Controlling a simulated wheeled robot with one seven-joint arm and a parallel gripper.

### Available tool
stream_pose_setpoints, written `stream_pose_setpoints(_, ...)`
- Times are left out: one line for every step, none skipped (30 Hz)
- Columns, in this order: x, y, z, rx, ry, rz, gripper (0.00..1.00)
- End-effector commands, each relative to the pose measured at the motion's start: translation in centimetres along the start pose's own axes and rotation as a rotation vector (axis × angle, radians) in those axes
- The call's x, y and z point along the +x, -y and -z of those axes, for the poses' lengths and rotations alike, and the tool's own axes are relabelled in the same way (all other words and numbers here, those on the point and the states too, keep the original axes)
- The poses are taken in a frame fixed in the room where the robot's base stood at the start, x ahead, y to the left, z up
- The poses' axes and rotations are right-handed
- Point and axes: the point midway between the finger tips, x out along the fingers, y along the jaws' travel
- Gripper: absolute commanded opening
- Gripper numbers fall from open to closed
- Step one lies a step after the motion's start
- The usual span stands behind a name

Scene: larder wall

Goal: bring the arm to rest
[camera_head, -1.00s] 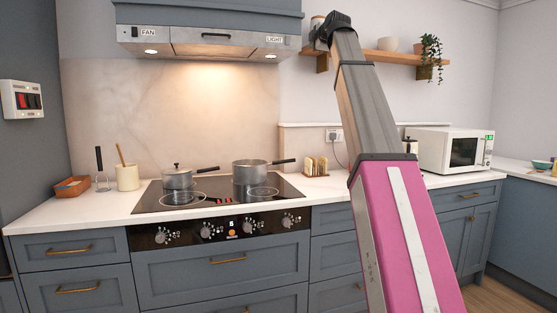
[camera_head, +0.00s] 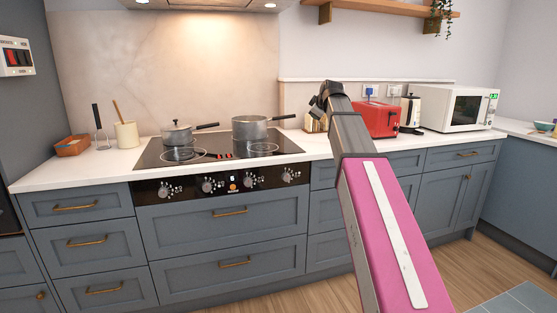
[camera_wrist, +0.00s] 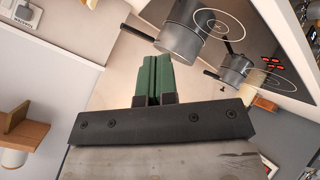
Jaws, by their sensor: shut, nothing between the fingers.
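My arm, pink with a grey forearm, rises from the bottom right of the head view. My gripper (camera_head: 321,101) is at its upper end, in front of the counter's back wall and left of the red toaster (camera_head: 375,119). In the wrist view the two green fingers of my gripper (camera_wrist: 153,62) are side by side, shut, with nothing held. The fingertips are hard to make out in the head view. Pots on the hob show beyond the fingers in the wrist view.
Two pots, the left one (camera_head: 177,134) and the right one (camera_head: 250,129), stand on the black hob (camera_head: 215,152). A white microwave (camera_head: 455,108) is at the right. A wooden shelf (camera_head: 385,14) hangs above.

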Motion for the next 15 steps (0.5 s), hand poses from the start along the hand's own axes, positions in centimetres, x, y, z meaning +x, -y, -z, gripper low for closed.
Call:
stream_pose_setpoints(1.2,2.4,-2.0,0.039,0.026,0.026,0.00)
stream_pose_setpoints(1.9,3.4,-3.0,0.064,0.041,0.040,0.00)
stream_pose_setpoints(2.8,4.8,-4.2,0.096,0.060,0.057,0.00)
stream_pose_setpoints(3.4,5.9,-5.2,0.121,0.076,0.070,0.00)
stream_pose_setpoints(4.0,7.0,-6.1,0.146,0.091,0.081,0.00)
stream_pose_setpoints(4.8,8.5,-7.4,0.178,0.113,0.097,0.00)
stream_pose_setpoints(5.3,9.6,-8.3,0.202,0.129,0.108,0.00)
stream_pose_setpoints(5.8,10.7,-9.2,0.225,0.145,0.120,0.00)
stream_pose_setpoints(6.4,12.2,-10.5,0.258,0.167,0.134,0.00)
stream_pose_setpoints(6.8,13.3,-11.4,0.281,0.185,0.145,0.00)
stream_pose_setpoints(7.2,14.4,-12.3,0.305,0.202,0.154,0.00)
stream_pose_setpoints(7.7,15.9,-13.6,0.337,0.226,0.166,0.00)
stream_pose_setpoints(8.0,17.0,-14.5,0.360,0.244,0.175,0.00)
stream_pose_setpoints(8.3,18.1,-15.4,0.384,0.262,0.185,0.00)
stream_pose_setpoints(8.7,19.6,-16.6,0.415,0.287,0.196,0.00)
